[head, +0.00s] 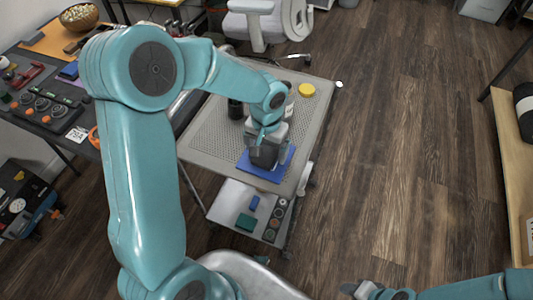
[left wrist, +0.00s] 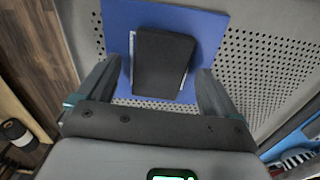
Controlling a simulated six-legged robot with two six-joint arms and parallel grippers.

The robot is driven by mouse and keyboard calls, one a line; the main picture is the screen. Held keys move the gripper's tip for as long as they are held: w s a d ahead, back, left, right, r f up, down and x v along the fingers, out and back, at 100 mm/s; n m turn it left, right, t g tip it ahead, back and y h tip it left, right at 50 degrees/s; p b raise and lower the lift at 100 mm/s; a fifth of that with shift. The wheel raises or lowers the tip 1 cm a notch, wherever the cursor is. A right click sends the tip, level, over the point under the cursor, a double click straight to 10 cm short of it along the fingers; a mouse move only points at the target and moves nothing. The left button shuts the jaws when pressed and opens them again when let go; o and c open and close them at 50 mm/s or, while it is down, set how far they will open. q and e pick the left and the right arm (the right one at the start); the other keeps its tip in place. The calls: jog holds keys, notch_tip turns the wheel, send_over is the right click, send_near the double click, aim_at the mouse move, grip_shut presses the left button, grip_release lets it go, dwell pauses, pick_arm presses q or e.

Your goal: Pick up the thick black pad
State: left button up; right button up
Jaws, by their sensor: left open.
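The thick black pad (left wrist: 164,62) lies on a blue mat (left wrist: 116,25) in the left wrist view, with a thin pale edge showing at its sides. My left gripper (left wrist: 158,80) is open, with one finger on each side of the pad and a gap at both sides. In the head view my left gripper (head: 268,155) is over the blue mat (head: 262,175) on the cart and hides most of the pad. I cannot tell how high the fingertips are above the mat. My right gripper (head: 354,289) is at the bottom edge, far from the pad.
The perforated grey cart top (head: 205,135) holds a dark cylinder (head: 235,108) and a yellow round item (head: 307,90) behind the gripper. A lower shelf (head: 228,198) carries small parts. A cluttered dark workbench (head: 35,75) stands at left. The wooden floor at right is clear.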

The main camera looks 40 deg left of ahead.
pick_arm(q)
jog(key=shift+f, duration=0.3)
jog(key=c, duration=1.4)
jog(key=shift+o, duration=0.2)
